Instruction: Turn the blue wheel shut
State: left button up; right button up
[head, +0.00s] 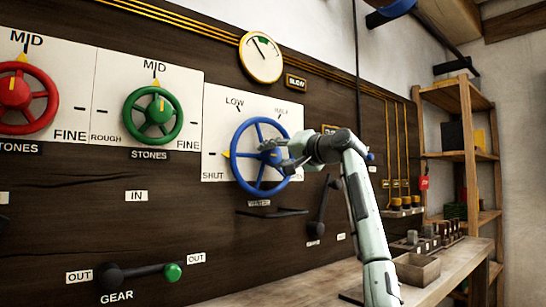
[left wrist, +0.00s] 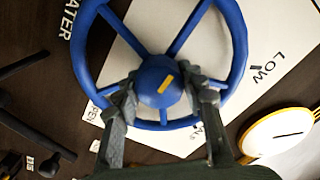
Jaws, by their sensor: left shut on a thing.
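The blue wheel (head: 240,133) is mounted on a white plate over the label WATER. A yellow pointer (head: 227,154) shows at its left side, a little above the word SHUT; LOW and HALF are printed above. My left gripper (head: 272,152) reaches in from the right and is shut on the wheel's hub. In the left wrist view the two fingers (left wrist: 160,88) sit on either side of the round blue hub (left wrist: 155,72), which bears a yellow mark. The fingers hide part of the spokes and rim. My right gripper is not in view.
A red wheel (head: 44,99) and a green wheel (head: 134,114) are on the panel to the left. A black lever (head: 323,202) is just right of the blue wheel. A gear lever (head: 140,272) is low left. A bench (head: 450,270) and shelf stand right.

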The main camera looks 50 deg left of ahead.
pick_arm(q)
jog(key=shift+f, duration=0.1)
dwell(0.3)
jog(key=o, duration=1.2)
jog(key=shift+c, duration=0.2)
jog(key=s+d, duration=0.1)
jog(key=d, duration=1.1)
